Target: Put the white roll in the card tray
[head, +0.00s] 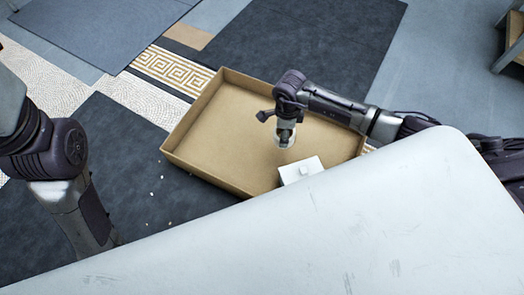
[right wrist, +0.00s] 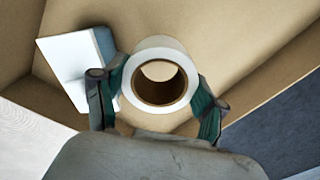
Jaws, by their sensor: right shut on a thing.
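The white roll (right wrist: 160,54) has a brown core and sits between the two fingers of my right gripper (right wrist: 160,90), which is shut on it. In the head view my right gripper (head: 286,126) points down over the card tray (head: 222,138), with the roll (head: 284,140) partly hidden under it. The tray is a shallow, open tan box. In the right wrist view the tray's floor and walls (right wrist: 230,30) lie around and below the roll; I cannot tell whether the roll touches the floor. My left arm comes in from the left, and its gripper is out of sight.
A white box-like item (head: 301,169) is in the tray's near part, close to the roll; it also shows in the right wrist view (right wrist: 75,62). A large pale surface (head: 330,235) covers the foreground. Small light chips (head: 150,194) lie on the dark panel left of the tray.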

